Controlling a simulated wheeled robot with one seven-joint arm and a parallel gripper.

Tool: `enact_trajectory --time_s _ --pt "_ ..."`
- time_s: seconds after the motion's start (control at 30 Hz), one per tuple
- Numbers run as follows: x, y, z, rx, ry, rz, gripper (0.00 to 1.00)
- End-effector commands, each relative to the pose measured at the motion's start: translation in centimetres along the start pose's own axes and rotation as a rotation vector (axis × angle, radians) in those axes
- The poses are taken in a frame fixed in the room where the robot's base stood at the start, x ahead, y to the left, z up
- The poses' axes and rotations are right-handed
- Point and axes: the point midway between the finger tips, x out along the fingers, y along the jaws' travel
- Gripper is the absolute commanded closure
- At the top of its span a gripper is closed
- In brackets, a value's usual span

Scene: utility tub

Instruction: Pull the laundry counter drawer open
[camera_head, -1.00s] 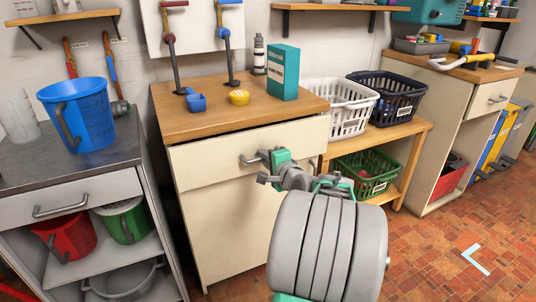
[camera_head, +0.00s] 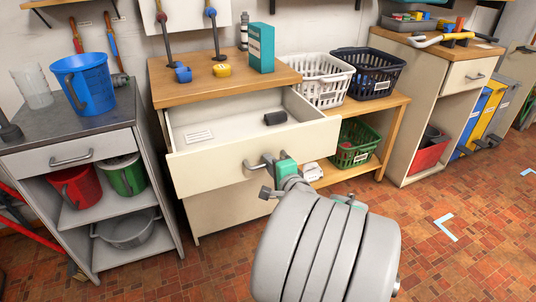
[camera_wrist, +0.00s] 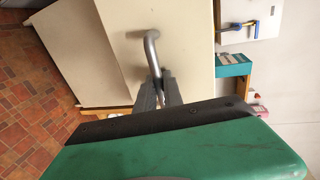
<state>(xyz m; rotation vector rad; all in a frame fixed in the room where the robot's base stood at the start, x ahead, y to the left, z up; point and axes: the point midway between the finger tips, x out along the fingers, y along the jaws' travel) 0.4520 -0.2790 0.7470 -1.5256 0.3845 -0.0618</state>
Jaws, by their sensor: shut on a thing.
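The laundry counter drawer (camera_head: 220,165) is a cream drawer under a wooden top (camera_head: 225,82), and it stands well out from the cabinet. Its inside shows, with a white label (camera_head: 199,136) and a small dark cylinder (camera_head: 275,118) lying in it. My gripper (camera_head: 270,166) is shut on the grey bar handle (camera_head: 255,166) on the drawer front. In the wrist view the fingers (camera_wrist: 159,88) close around the handle (camera_wrist: 151,48), whose lower part they hide.
A steel-topped cart (camera_head: 70,137) with a blue jug (camera_head: 84,84) stands to the left. A wooden bench with a white basket (camera_head: 322,80), a dark basket (camera_head: 372,75) and a green basket (camera_head: 355,142) stands to the right. The tiled floor (camera_head: 470,180) at right is mostly clear.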

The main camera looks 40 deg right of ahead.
Motion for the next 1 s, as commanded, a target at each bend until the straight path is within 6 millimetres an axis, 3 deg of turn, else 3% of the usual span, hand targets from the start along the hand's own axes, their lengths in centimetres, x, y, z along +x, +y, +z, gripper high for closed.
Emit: enact_trajectory --time_s 0.23,0.67,0.7,0.77,1.0 --pt "-1.5 0.3 0.2 0.002 -0.001 -0.001 1.0" --pt "-1.7 0.3 0.2 0.001 -0.001 -0.001 1.0" --pt "-1.7 0.3 0.3 0.001 -0.001 -0.001 0.86" --pt "-1.7 0.3 0.3 0.001 -0.001 -0.001 0.81" --pt "-1.8 0.3 0.2 0.001 -0.001 0.0 0.8"
